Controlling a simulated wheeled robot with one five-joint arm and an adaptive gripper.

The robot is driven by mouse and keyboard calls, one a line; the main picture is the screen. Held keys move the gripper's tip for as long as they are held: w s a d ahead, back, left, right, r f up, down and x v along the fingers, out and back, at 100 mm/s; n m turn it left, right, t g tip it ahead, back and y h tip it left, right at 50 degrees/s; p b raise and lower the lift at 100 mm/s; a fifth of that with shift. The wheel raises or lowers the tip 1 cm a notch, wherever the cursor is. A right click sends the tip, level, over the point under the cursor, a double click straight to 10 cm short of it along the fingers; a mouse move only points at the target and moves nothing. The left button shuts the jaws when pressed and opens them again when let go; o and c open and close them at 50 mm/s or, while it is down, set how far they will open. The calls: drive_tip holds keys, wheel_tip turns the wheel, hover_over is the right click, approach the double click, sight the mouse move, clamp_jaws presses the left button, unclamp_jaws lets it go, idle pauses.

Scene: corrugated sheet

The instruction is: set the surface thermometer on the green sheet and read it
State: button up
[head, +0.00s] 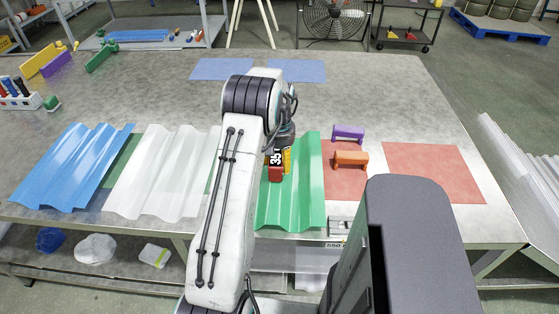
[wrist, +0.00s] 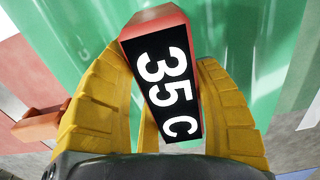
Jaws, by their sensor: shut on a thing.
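The surface thermometer (wrist: 163,75) is a red block with a black face that reads "35 C" in white. My gripper (wrist: 165,100) has its yellow fingers around it, shut on it, in the wrist view. In the head view the thermometer (head: 275,168) is over the green corrugated sheet (head: 305,205), partly hidden by my arm. The green sheet (wrist: 235,30) fills the background behind the thermometer in the wrist view. I cannot tell whether the thermometer touches the sheet.
A white sheet (head: 165,175) and a blue sheet (head: 75,170) lie to the left. An orange block (head: 350,160) and a purple block (head: 348,132) stand right of the green sheet. A bare red mat (head: 432,172) lies farther right. The table's middle back is mostly clear.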

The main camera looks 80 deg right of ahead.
sight(279, 154)
drive_tip(key=shift+f, duration=0.1)
drive_tip(key=o, duration=1.3)
wheel_tip(279, 154, up, 12)
drive_tip(key=shift+r, duration=0.1)
